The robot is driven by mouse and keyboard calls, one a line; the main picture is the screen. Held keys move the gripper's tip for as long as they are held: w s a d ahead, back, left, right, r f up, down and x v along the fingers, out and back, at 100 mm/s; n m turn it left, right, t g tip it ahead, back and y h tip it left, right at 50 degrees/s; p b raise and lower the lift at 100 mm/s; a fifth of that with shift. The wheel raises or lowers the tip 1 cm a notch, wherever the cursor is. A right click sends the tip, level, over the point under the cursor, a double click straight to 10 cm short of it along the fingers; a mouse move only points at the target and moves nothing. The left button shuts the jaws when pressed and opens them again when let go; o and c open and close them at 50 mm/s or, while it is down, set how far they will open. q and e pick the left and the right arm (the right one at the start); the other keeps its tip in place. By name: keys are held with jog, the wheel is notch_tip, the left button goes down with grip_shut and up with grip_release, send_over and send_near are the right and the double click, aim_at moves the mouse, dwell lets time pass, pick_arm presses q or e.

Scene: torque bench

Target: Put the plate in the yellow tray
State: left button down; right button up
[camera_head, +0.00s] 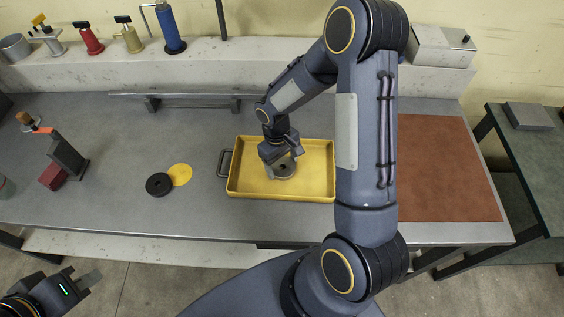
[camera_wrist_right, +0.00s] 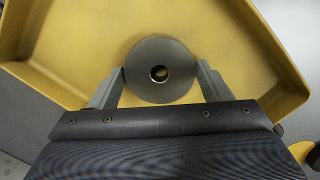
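The plate (camera_head: 286,171) is a round grey disc with a hole in its middle. It lies flat inside the outline of the yellow tray (camera_head: 285,194), near the middle; I cannot tell whether it touches the tray floor. My right gripper (camera_head: 281,160) is over the tray with its fingers at opposite sides of the plate's rim. In the right wrist view, the plate (camera_wrist_right: 145,81) sits between the two fingertips (camera_wrist_right: 161,78), which appear to touch its edge.
A black ring (camera_head: 158,184) and a flat yellow disc (camera_head: 180,174) lie left of the tray. A dark stand (camera_head: 68,157) and a red block (camera_head: 53,177) are further left. A brown mat (camera_head: 445,168) covers the right side.

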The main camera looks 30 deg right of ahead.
aim_at(278, 162)
jog(key=o, duration=0.4)
jog(key=shift+c, duration=0.2)
jog(key=shift+r, duration=0.1)
notch_tip(278, 162, up, 12)
jog(key=w, duration=0.2)
jog(key=s+a+r+m+t+y, duration=0.2)
jog(key=s+r, duration=0.3)
jog(key=s, duration=0.4)
jog(key=s+a+r+m+t+y, duration=0.2)
jog(key=s+r+t, duration=0.3)
jog(key=s, duration=0.5)
jog(key=shift+s+r+b, duration=0.2)
jog(key=shift+r+b, duration=0.1)
jog(key=shift+r, duration=0.05)
jog(key=shift+a, duration=0.1)
